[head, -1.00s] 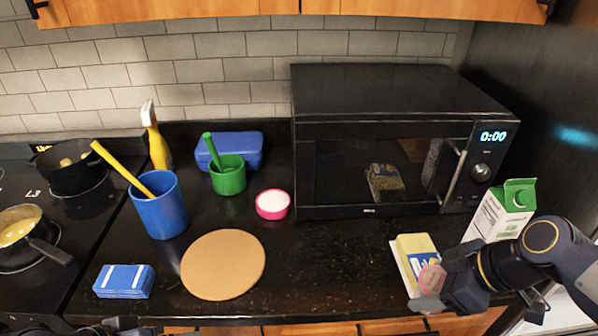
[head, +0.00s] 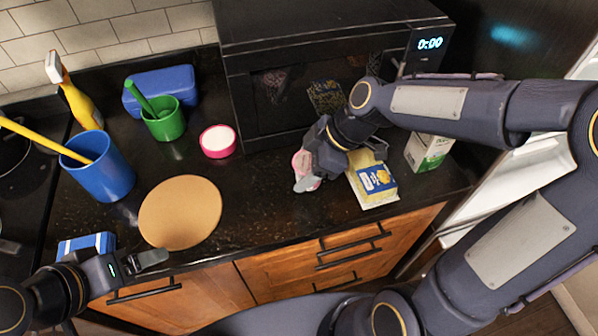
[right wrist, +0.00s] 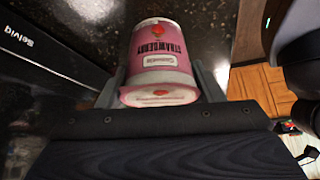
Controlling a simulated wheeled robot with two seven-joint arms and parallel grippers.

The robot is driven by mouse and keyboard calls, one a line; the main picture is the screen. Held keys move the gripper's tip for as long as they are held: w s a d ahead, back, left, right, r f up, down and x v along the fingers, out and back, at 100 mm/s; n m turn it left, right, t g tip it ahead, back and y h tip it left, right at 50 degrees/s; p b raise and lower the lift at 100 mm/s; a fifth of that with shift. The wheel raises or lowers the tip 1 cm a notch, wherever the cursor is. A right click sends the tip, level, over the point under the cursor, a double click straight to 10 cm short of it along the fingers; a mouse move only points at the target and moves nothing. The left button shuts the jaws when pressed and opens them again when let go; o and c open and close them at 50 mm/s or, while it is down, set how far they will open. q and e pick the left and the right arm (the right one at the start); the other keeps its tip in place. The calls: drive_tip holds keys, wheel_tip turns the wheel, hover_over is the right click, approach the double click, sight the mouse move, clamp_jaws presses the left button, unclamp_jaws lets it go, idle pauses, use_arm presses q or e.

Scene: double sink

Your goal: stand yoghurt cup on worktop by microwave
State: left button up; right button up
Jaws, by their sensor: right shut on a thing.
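The pink yoghurt cup (head: 301,162), labelled strawberry, is just in front of the microwave (head: 330,60). My right gripper (head: 307,172) is shut on it, and in the right wrist view the cup (right wrist: 162,50) sits between the two fingers. The black worktop (head: 265,205) is close around the cup; I cannot tell whether the cup touches it. My right gripper and forearm hide part of the cup and the microwave's front. My left gripper (head: 150,258) is low at the left, by the worktop's front edge; its jaw opening is unclear.
A yellow-and-blue pack (head: 374,180) lies right of the cup, and a milk carton (head: 428,152) is beyond it. A pink bowl (head: 217,141), a round tan board (head: 180,212), a green cup (head: 166,122) and a blue pot (head: 102,170) stand left. Worktop between board and cup is clear.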

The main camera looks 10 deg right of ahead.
sight(300, 178)
drive_tip(key=shift+w+a+f, duration=0.3)
drive_tip(key=shift+w+f, duration=0.1)
drive_tip(key=shift+f, duration=0.2)
drive_tip(key=shift+w+a+f, duration=0.1)
drive_tip(key=shift+f, duration=1.6)
drive_tip(key=shift+f, duration=0.2)
drive_tip(key=o, duration=1.1)
drive_tip(key=shift+r, duration=0.1)
drive_tip(key=shift+c, duration=0.2)
